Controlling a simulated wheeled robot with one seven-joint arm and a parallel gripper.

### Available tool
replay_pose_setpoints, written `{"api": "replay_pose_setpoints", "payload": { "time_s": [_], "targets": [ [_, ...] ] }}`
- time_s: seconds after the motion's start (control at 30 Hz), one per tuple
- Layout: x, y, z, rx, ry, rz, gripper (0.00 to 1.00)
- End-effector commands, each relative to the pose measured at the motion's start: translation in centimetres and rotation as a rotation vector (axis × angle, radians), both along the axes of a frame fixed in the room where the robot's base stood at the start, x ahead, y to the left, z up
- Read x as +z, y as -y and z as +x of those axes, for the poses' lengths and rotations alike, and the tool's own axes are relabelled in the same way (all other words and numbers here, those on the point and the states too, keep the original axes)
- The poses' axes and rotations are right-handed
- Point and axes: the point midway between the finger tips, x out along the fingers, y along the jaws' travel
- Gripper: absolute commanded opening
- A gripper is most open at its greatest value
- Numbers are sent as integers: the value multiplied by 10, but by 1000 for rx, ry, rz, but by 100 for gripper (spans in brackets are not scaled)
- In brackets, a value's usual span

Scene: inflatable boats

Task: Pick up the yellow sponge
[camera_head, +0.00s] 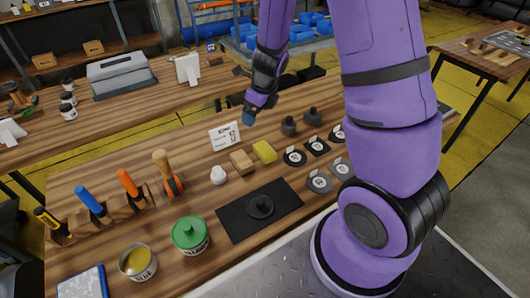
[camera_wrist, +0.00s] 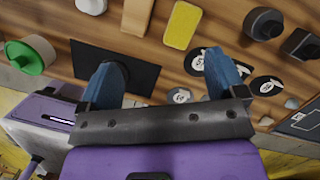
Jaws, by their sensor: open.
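The yellow sponge (camera_head: 265,151) lies on the wooden workbench (camera_head: 120,240), just right of a wooden block (camera_head: 241,162). In the wrist view the sponge (camera_wrist: 182,25) is near the top middle, beyond my fingertips. My gripper (camera_head: 248,117) is above the bench, up and to the left of the sponge in the head view. In the wrist view my gripper (camera_wrist: 166,75) shows two blue fingers spread apart with nothing between them. The sponge is clear of both fingers.
A white sign card (camera_head: 225,136) and a white knob-like object (camera_head: 218,175) stand near the block. A black mat (camera_head: 260,210) with a dark round part lies in front. Black discs (camera_head: 294,157) and dark weights (camera_head: 290,126) are to the right. A green-lidded can (camera_head: 190,235) stands at front left.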

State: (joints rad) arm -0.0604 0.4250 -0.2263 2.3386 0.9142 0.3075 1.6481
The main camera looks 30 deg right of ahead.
Motion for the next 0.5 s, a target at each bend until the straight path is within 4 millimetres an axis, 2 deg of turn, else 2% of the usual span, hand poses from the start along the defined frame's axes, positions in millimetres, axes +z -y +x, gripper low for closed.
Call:
{"api": "replay_pose_setpoints", "payload": {
  "time_s": [0.03, 0.2, 0.3, 0.5],
  "targets": [
    [-19, 6, 0, -87, -32, -3, 89],
    [-64, 23, -1, -347, -93, -22, 89],
    [-78, 29, -2, -437, -109, -33, 89],
    [-93, 35, -3, -500, -120, -40, 89]
  ]
}}
